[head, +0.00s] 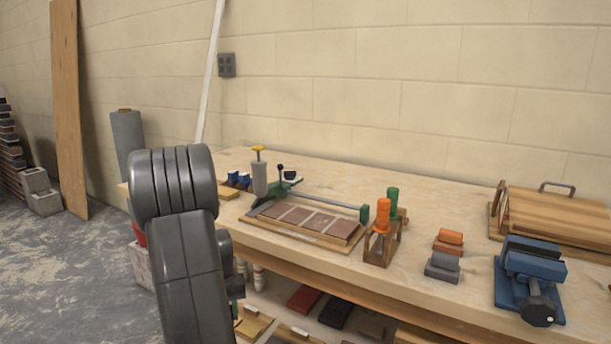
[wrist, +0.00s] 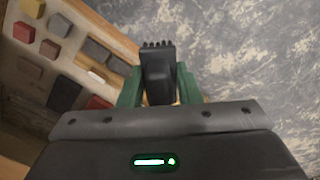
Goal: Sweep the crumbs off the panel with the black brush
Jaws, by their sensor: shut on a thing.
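The black brush (wrist: 157,66) is between the green fingers of my gripper (wrist: 160,88) in the wrist view, its short bristles pointing to the top of the picture. The gripper is shut on it, with floor and the shelf edge beyond. In the head view my arm covers most of the gripper and brush. A panel with reddish-brown tiles and pale joints (head: 305,220) lies on the workbench, right of my arm. I cannot make out crumbs on it at this size.
On the workbench (head: 440,207) stand a grey tube with a yellow top (head: 259,178), a green-handled bar tool (head: 330,203) behind the panel, a wooden rack with orange and green handles (head: 380,245), and a blue clamp-like tool (head: 531,275). Several coloured blocks lie on the lower shelf.

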